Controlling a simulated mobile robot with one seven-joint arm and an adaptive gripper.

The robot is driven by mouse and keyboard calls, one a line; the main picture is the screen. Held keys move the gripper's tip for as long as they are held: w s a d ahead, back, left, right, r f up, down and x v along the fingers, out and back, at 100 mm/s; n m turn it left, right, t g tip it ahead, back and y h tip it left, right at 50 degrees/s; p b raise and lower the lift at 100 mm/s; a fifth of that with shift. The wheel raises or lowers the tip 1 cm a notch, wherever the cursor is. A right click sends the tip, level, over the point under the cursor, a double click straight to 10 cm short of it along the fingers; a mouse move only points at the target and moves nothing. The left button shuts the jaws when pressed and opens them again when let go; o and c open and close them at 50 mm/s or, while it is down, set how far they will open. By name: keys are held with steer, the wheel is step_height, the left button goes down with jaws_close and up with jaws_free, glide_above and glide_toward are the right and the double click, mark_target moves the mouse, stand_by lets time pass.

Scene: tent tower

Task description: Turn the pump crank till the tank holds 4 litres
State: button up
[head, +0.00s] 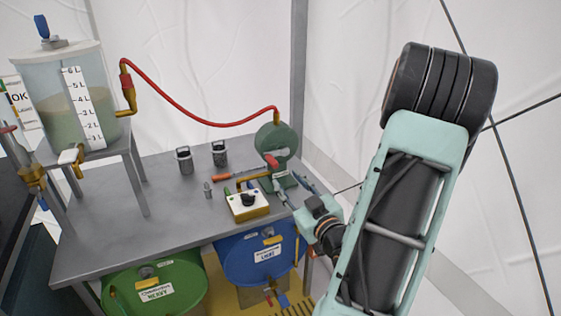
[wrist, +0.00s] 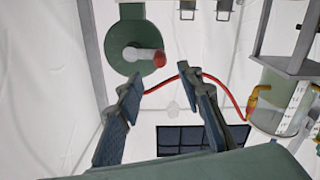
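The green round pump (head: 277,140) stands at the right end of the grey table. Its crank ends in a red knob (head: 271,161). In the wrist view the pump body (wrist: 116,47) is at upper left, with the pale crank arm and the red knob (wrist: 159,59) pointing right. My gripper (wrist: 160,76) is open and empty; the knob appears just past the fingertips, and contact cannot be told. The clear tank (head: 52,75) at left holds murky greenish liquid, its surface roughly near the 4 L mark on the white scale (head: 84,110); the exact level is unclear.
A red hose (head: 190,115) joins pump and tank. A yellow box with a black knob (head: 247,203) sits close to my gripper. Two grey canisters (head: 184,160) stand behind it. Green (head: 160,280) and blue (head: 258,258) drums are below. The left tabletop (head: 115,235) is clear.

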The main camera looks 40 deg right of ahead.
mark_target(276, 166)
steer(key=b+x, duration=0.2)
steer(key=x, duration=0.3)
steer(key=b+x, duration=0.3)
steer(key=x, duration=0.2)
steer(key=shift+w+r, duration=0.2)
steer(key=shift+w, duration=0.1)
jaws_close()
